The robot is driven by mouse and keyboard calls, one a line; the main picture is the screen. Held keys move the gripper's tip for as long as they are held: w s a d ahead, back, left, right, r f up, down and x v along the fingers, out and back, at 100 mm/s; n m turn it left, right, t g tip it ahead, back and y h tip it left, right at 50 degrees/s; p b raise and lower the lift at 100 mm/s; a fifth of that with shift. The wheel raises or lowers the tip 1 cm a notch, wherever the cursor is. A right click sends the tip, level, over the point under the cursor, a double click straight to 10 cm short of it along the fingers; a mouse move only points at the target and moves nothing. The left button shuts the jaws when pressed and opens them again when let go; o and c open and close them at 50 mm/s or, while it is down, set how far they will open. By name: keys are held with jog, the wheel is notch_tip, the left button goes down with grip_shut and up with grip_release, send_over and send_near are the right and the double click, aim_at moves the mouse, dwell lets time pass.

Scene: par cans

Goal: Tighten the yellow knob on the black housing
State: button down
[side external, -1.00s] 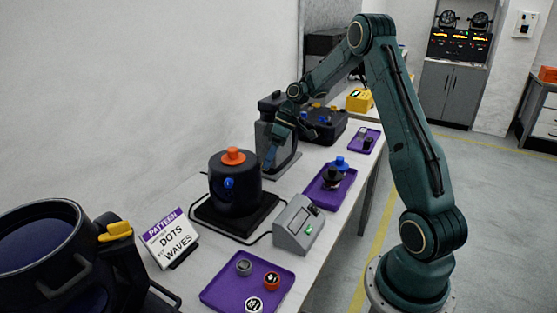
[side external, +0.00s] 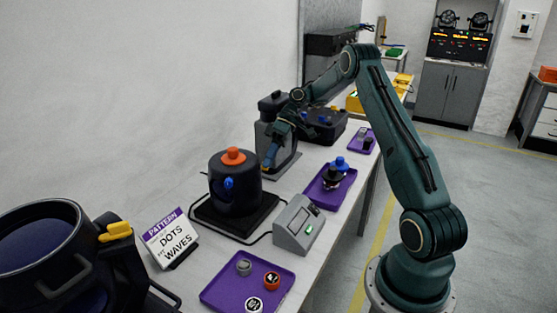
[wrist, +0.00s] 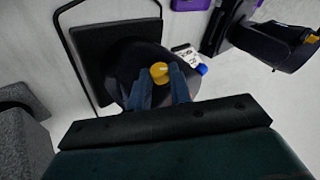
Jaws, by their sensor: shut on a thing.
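The black housing (side external: 236,188) is a dark round can on a flat black base (side external: 215,219). It has an orange knob (side external: 233,156) on top and a blue knob (side external: 228,183) on its front side. The yellow knob (wrist: 159,72) shows in the wrist view on the housing (wrist: 123,62), between my two blue fingertips. My gripper (side external: 268,160) reaches the housing's far right side in the side view and is shut on the yellow knob. There the knob is mostly hidden by the fingers and the housing.
A grey stand (side external: 284,168) with a dark upright part is close behind my gripper. A grey button box (side external: 299,226), a pattern card (side external: 170,238) and a purple tray (side external: 222,298) are nearer the camera. Another purple tray (side external: 317,200) lies right. A large dark lamp can (side external: 118,262) fills the front left.

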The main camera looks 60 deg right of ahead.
jog(key=c, duration=1.3)
grip_release()
jog(key=shift+o, duration=0.2)
jog(key=shift+a+r+n+t+h, duration=0.1)
jog(key=shift+a+n+t+h, duration=0.1)
jog(key=shift+h, duration=0.35)
jog(key=shift+a+r+n+t+h, duration=0.1)
jog(key=shift+t+h, duration=0.1)
jog(key=shift+h, duration=0.35)
jog(key=s+a+r+n+t+h, duration=0.1)
jog(key=s+r+t+h, duration=0.15)
jog(key=r, duration=0.35)
jog(key=s+a+r+n+t+h, duration=0.1)
jog(key=s+r+h, duration=0.3)
jog(key=r, duration=0.3)
jog(key=s+a+r+m, duration=0.2)
jog(key=s+a+r, duration=0.1)
jog(key=a, duration=0.4)
jog(key=s+a+r+m+g+y, duration=0.1)
jog(key=s+a+r+m, duration=0.1)
jog(key=a, duration=0.5)
jog(key=shift+s+a+r, duration=0.25)
jog(key=shift+s+r, duration=0.55)
jog(key=shift+s, duration=0.55)
